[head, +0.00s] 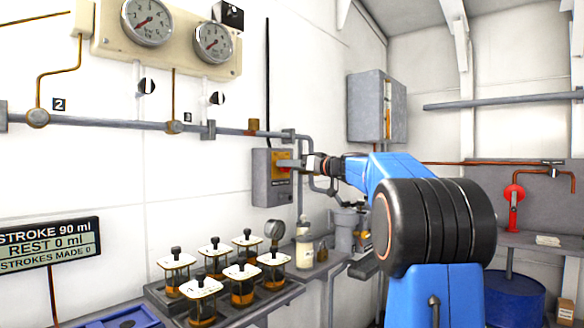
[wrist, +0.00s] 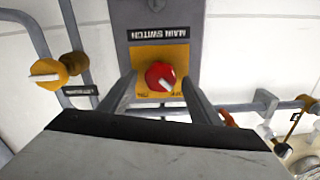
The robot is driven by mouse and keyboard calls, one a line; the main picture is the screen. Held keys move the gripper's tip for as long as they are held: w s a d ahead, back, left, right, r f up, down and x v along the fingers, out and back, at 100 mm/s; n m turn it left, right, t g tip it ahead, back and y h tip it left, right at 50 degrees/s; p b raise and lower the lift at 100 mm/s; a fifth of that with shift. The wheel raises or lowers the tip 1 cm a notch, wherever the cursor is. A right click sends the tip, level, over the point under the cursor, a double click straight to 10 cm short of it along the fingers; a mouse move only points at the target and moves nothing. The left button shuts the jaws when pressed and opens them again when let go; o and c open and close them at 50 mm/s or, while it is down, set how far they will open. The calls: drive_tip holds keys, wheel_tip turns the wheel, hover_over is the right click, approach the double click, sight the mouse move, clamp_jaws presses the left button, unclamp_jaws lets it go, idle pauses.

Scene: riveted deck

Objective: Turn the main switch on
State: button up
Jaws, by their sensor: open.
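The main switch is a grey wall box (head: 262,190) with a yellow plate (wrist: 140,55) labelled "MAIN SWITCH", upside down in the wrist view. A round red knob (wrist: 160,75) with a white pointer mark sits on the plate. The mark slants toward the lower right in the wrist view; the small lettering by the knob is too blurred to read. My gripper (head: 297,164) is at the front of the box. In the wrist view my gripper (wrist: 159,92) is open, one finger on each side of the knob. I cannot tell whether either finger touches it.
A grey pipe (head: 120,123) runs along the wall above the switch, bending down beside it. A rack (head: 228,312) of several capped jars stands below. A grey cabinet (head: 367,105) hangs to the right. A yellow knob (wrist: 47,74) shows left in the wrist view.

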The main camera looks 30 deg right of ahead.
drive_tip(key=c, duration=1.1)
drive_tip(key=shift+o, duration=0.2)
